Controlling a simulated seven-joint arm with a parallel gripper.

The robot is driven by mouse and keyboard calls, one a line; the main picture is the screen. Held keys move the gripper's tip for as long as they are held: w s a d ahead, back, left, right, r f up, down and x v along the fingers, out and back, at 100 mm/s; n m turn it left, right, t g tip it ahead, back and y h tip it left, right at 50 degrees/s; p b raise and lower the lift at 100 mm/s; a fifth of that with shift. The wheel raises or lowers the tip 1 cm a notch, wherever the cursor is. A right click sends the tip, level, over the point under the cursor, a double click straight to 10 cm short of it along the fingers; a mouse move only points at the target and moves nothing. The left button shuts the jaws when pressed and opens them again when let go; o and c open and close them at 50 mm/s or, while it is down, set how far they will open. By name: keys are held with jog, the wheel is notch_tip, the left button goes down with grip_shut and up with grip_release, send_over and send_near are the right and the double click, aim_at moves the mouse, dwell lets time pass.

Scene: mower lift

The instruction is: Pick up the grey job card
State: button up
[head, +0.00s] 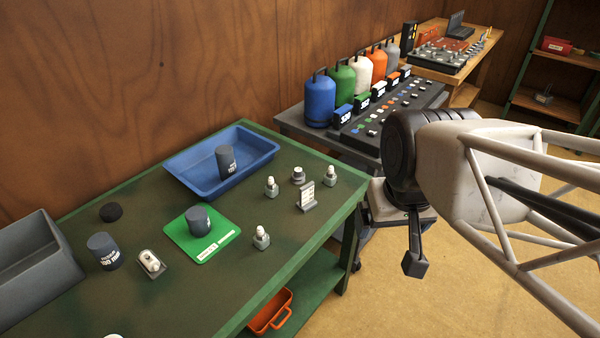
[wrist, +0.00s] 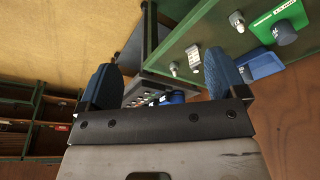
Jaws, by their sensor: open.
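In the head view my arm comes in from the right, and I cannot make out both fingers there.
Small white-topped fittings (head: 261,238) stand around the card. A blue tray (head: 180,180) holding a dark cylinder lies behind, and a green mat (head: 210,250) with another lies left. Gas bottles (head: 320,100) stand on a grey bench behind. The floor at right is open.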

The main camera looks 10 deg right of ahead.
jog(key=shift+c, duration=0.3)
jog(key=w+d+f+n+t, duration=0.1)
jog(key=w+d+f+t, duration=0.2)
jog(key=w, duration=0.8)
jog(key=w+f+n+t, duration=0.1)
jog(key=w+f+t, duration=0.3)
jog(key=w, duration=0.6)
jog(key=w+a+f+n+t+y, duration=0.1)
jog(key=w+a+f+n+y, duration=0.15)
jog(key=w+f, duration=0.55)
jog(key=n+y, duration=0.3)
jog(key=y, duration=0.3)
send_near(307, 187)
jog(key=x, duration=0.3)
jog(key=shift+s+t+h, duration=0.15)
jog(key=shift+t+h, duration=0.1)
jog(key=shift+t, duration=0.05)
jog(key=shift+a, duration=0.1)
jog(key=shift+x, duration=1.2)
